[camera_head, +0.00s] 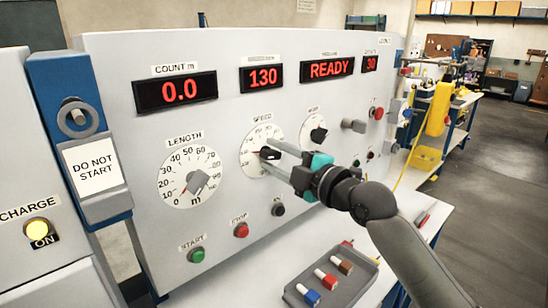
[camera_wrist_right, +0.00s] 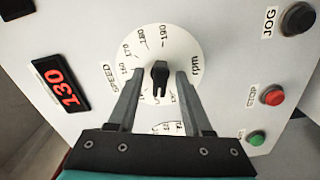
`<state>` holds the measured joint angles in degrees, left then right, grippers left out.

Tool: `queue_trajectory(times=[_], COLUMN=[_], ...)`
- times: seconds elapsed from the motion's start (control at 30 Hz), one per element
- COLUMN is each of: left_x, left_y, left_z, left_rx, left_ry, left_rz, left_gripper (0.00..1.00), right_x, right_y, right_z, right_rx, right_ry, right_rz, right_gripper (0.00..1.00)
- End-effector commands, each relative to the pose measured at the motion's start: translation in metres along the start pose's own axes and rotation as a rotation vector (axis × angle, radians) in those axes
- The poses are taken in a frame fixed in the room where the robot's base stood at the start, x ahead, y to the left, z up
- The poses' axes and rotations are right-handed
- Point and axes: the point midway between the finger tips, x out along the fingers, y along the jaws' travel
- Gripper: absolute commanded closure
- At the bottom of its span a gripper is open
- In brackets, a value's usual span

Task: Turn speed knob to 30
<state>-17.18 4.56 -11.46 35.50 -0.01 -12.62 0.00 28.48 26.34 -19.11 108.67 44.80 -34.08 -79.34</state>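The speed knob (camera_head: 270,154) is a black knob on a round white dial (camera_head: 255,138) in the middle of the panel, under a SPEED label. The speed display (camera_head: 262,77) reads 130 in red. My right gripper (camera_head: 268,154) reaches in from the right with its fingertips at the dial. In the right wrist view the knob (camera_wrist_right: 160,78) stands between the two fingers, with a visible gap on each side. The fingers hide part of the dial's scale, so the knob's exact setting is hard to read. My left gripper is not in view.
A length dial (camera_head: 190,177) is left of the speed dial, and a smaller dial (camera_head: 313,131) is close on the right. Green start (camera_head: 196,255) and red stop (camera_head: 241,230) buttons sit below. A grey tray (camera_head: 335,283) with coloured pieces lies on the table below my arm.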

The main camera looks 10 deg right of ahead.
Motion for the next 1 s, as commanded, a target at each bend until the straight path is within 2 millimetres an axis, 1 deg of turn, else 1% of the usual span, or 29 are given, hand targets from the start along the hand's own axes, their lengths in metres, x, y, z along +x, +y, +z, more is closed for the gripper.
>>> queue_trajectory(times=[0.17, 0.5, 0.6, 0.73, 1.0], left_x=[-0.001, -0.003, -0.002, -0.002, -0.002], left_y=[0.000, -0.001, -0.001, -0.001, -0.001], left_z=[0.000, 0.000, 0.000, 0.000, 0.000], left_rx=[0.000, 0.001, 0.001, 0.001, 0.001], left_ry=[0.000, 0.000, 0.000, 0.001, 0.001], left_rz=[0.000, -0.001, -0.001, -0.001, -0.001], left_gripper=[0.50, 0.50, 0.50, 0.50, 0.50], right_x=[-0.005, -0.054, -0.065, -0.070, -0.070], right_y=[0.000, -0.001, -0.001, 0.000, 0.000], right_z=[0.001, 0.001, 0.001, 0.000, 0.000], right_rx=[0.000, -0.001, 0.001, 0.002, 0.002], right_ry=[-0.001, -0.001, -0.001, 0.001, 0.001], right_rz=[0.000, -0.002, -0.002, 0.000, 0.001], right_gripper=[0.50, 0.50, 0.50, 0.50, 0.50])
